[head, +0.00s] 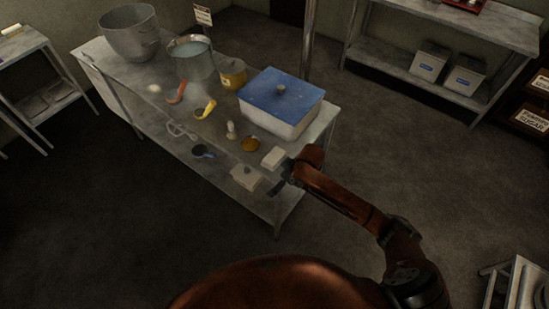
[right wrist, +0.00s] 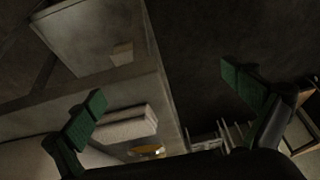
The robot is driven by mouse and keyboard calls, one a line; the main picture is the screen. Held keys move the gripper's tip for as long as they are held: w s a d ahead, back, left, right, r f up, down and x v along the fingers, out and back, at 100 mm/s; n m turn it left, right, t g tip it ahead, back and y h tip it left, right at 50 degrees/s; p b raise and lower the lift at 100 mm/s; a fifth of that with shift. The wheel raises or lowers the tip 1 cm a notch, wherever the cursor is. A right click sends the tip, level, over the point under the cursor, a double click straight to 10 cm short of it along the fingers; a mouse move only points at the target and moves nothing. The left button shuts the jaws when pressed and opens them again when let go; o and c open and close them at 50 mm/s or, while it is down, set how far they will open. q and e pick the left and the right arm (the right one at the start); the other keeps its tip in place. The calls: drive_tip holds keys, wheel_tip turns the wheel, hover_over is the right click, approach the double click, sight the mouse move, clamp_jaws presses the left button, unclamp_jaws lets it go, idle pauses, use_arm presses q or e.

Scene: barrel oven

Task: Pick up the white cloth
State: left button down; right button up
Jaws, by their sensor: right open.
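The white cloth (head: 273,157) is a small folded block near the front right edge of the metal table (head: 172,112). It also shows in the right wrist view (right wrist: 125,122), towards the left finger. My right gripper (head: 281,182) is just right of and in front of the cloth, near the table edge. In the right wrist view my right gripper (right wrist: 166,90) has its green-padded fingers wide apart with nothing between them, and the cloth lies to the left, not between the tips. My left gripper is not in view.
A blue-lidded box (head: 281,98) stands behind the cloth, with a brown-gold round item (head: 250,144) beside it. A pale box (head: 246,177) sits lower, on the table's under-shelf. A bucket (head: 192,58) and large pot (head: 130,32) stand further left.

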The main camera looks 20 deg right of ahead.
approach(275, 156)
drive_tip(key=f, duration=0.1)
drive_tip(key=shift+h, duration=0.3)
drive_tip(key=x, duration=0.5)
drive_tip(key=b+x, duration=0.1)
drive_tip(key=x, duration=0.2)
drive_tip(key=shift+w+a, duration=0.15)
drive_tip(key=shift+a, duration=0.3)
drive_tip(key=shift+r, duration=0.1)
drive_tip(key=shift+c, duration=0.6)
drive_tip(key=c, duration=1.1)
